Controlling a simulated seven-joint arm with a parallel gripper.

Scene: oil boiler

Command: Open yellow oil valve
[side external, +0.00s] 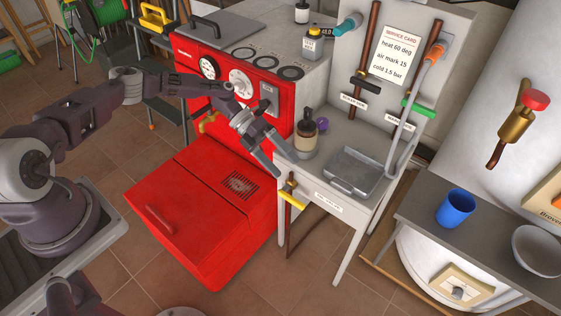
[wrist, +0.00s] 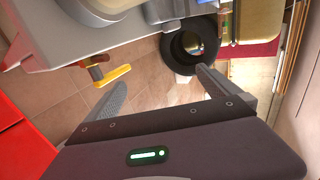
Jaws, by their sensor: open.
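The yellow valve handle (side external: 293,200) sits on a brass fitting on a brown vertical pipe, at the front left corner of the grey bench. My gripper (side external: 287,166) is open and empty, pointing down, just above the valve and close to the bench's front edge. In the wrist view the yellow handle (wrist: 113,77) lies just beyond the left fingertip, apart from it or touching, I cannot tell which. The handle is not between the fingers (wrist: 161,77). A white label (side external: 328,202) is on the bench front beside the valve; its text is too small to read.
The red boiler (side external: 210,205) stands left of the valve. On the grey bench (side external: 375,132) are a brown bottle (side external: 306,137) close to my gripper and a metal tray (side external: 357,170). A blue cup (side external: 455,207) stands on the shelf at right. Floor below the valve is open.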

